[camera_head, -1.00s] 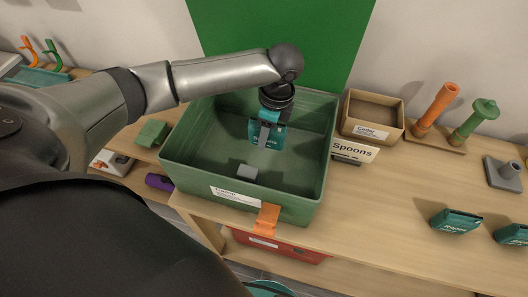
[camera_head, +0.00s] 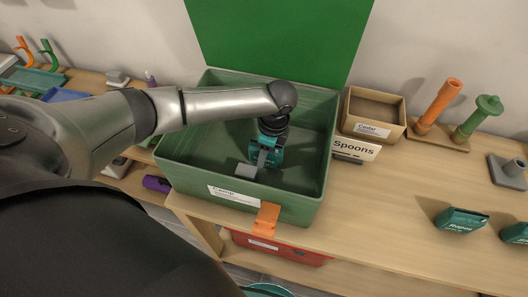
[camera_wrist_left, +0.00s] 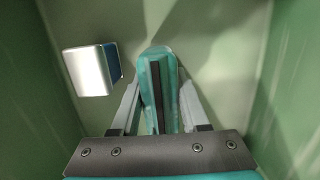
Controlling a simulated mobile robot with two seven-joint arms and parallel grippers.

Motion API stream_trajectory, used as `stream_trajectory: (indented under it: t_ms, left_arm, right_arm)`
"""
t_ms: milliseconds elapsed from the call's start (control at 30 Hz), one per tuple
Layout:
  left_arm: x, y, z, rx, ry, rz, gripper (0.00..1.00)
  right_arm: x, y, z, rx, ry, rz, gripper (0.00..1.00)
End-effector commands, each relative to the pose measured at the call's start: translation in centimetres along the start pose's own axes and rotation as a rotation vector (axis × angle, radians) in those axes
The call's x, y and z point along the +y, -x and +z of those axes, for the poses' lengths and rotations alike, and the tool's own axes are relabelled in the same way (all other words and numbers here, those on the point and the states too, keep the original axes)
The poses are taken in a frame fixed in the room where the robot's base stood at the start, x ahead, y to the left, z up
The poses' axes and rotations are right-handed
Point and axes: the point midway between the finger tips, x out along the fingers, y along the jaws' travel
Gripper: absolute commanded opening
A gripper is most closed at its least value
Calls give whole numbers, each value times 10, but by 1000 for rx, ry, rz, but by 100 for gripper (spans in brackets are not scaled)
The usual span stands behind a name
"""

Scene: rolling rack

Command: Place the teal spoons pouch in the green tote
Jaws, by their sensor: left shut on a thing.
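The green tote (camera_head: 300,208) stands on the wooden table, with a white label on its front wall. My left gripper (camera_head: 263,160) is down inside it, shut on a teal pouch (camera_head: 278,157). In the left wrist view the pouch (camera_wrist_left: 158,85) is upright between the two fingers (camera_wrist_left: 157,110), seen edge on above the tote floor. The lettering on the held pouch is too small to read, and I cannot tell if its underside touches the floor. A grey block (camera_head: 246,171) lies in the tote beside it. My right gripper is not in view.
A Spoons sign (camera_head: 354,149) and a tan Cedar bin (camera_head: 372,112) stand right of the tote. Two teal pouches, one here (camera_head: 460,221), lie farther right. An orange clip (camera_head: 267,218) sits on the front edge. A red bin (camera_head: 280,248) is below.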

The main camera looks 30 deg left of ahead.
Motion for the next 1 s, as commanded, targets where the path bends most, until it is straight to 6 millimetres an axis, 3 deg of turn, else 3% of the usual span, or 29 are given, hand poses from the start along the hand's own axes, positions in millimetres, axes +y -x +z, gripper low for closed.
stream_trajectory:
  t_ms: [67, 100, 333, 667, 1000]
  left_arm:
    - [0, -3, -1, 0, 0, 1, 0]
    - [0, -2, 0, 0, 0, 1, 49]
    - [0, -2, 0, 0, 0, 1, 75]
    - [0, 3, 0, 0, 0, -1, 75]
    - [-1, 70, 0, 3, 0, -4, 75]
  right_arm:
    - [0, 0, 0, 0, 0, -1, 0]
    - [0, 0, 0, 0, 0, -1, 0]
    - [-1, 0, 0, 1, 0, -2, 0]
    - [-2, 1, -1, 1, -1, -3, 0]
    - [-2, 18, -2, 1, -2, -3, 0]
